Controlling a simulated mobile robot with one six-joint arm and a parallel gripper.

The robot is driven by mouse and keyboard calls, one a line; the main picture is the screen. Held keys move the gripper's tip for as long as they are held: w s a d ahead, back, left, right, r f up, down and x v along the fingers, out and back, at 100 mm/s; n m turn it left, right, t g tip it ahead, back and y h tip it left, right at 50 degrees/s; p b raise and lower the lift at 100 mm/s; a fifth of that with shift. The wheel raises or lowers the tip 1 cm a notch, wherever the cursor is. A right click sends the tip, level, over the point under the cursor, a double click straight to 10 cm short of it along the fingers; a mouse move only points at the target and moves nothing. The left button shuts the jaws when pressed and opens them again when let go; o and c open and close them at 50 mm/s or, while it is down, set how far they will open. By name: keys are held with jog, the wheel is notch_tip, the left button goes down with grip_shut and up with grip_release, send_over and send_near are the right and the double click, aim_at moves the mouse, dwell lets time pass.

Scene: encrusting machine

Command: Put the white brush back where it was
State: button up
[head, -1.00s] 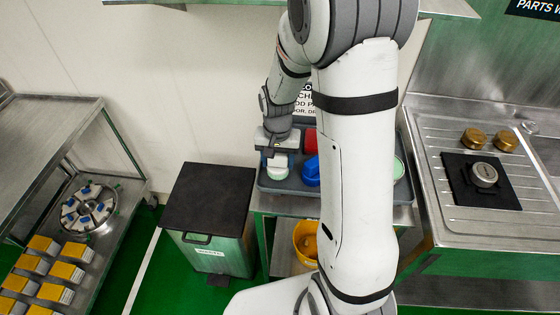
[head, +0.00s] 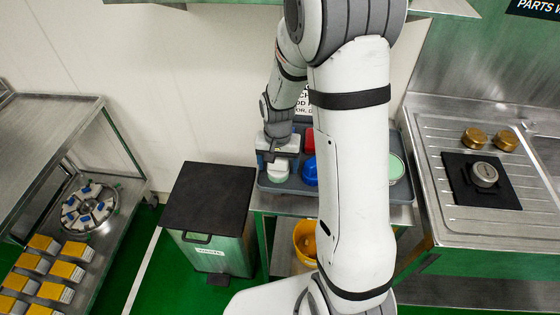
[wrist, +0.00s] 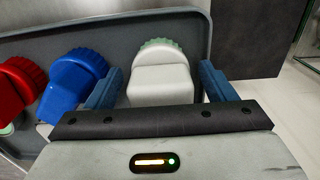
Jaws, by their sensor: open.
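The white brush (wrist: 162,80) has a blocky white body and pale green bristles at its far end. It is in the grey tray (wrist: 115,33), at the tray's left end in the head view (head: 278,171). My gripper (wrist: 160,85) is open, with one blue finger on each side of the brush body. Small gaps show between the fingers and the brush. In the head view my gripper (head: 278,160) is right over the brush and partly hides it.
A blue brush (wrist: 72,78) and a red brush (wrist: 20,88) lie beside the white one in the tray. A dark-lidded bin (head: 210,198) stands left of the tray. A yellow bucket (head: 305,238) is below. My arm hides part of the tray.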

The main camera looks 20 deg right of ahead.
notch_tip(320, 180, up, 12)
jog(key=shift+s+r+b, duration=0.1)
jog(key=shift+b, duration=0.25)
jog(key=s+r+n+t, duration=0.1)
jog(key=s+r+n, duration=0.1)
jog(key=s, duration=0.6)
jog(key=s+r+n+t, duration=0.2)
jog(key=s+r, duration=0.3)
jog(key=s, duration=0.3)
jog(key=shift+s+d+r, duration=0.3)
jog(key=shift+s, duration=0.1)
